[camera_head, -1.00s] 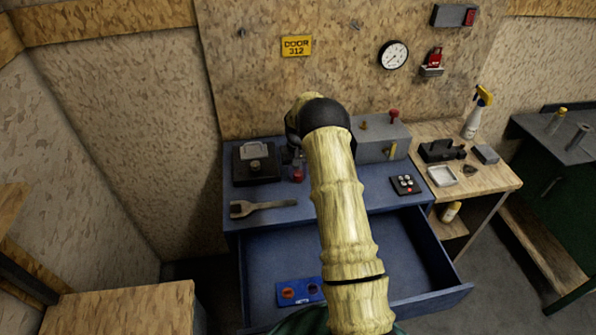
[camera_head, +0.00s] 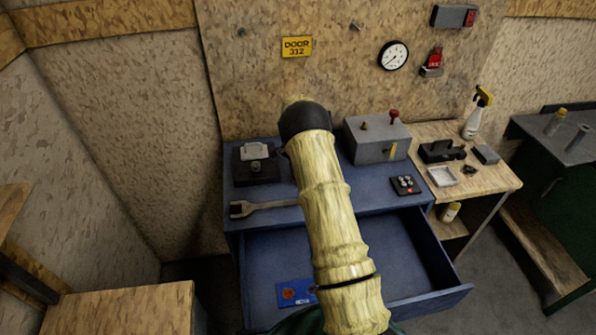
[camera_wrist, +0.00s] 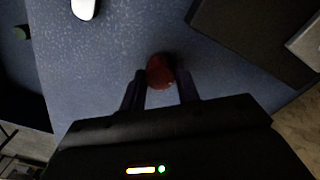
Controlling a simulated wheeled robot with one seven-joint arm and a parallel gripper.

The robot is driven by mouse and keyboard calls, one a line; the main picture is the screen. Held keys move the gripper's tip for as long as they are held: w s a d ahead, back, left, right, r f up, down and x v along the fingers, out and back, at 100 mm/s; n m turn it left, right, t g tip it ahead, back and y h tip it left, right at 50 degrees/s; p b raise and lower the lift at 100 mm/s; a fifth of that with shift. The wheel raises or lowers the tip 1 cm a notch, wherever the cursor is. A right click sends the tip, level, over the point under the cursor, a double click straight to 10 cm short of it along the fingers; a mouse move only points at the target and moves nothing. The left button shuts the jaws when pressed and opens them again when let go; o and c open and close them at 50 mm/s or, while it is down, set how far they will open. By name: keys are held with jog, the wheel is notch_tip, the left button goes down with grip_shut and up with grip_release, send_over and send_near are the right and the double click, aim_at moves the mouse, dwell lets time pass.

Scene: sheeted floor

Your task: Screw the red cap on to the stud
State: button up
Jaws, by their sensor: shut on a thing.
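In the wrist view, the red cap (camera_wrist: 160,70) shows as a dark red round thing between the two fingertips of my gripper (camera_wrist: 162,84). The gripper is shut on it, above or at the blue bench top (camera_wrist: 95,70); the height gap cannot be told. In the head view, my arm hides both the gripper and the cap. I cannot make out the stud in the wrist view; anything under the cap is hidden.
A grey box (camera_head: 377,147) and button pad (camera_head: 405,185) are to the right. The open drawer (camera_head: 400,285) holds a blue plate (camera_head: 284,300).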

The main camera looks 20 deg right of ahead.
jog(key=m, duration=0.4)
jog(key=shift+m, duration=0.4)
jog(key=m+p, duration=0.1)
jog(key=m, duration=0.3)
jog(key=o, duration=1.2)
jog(key=shift+c, duration=0.9)
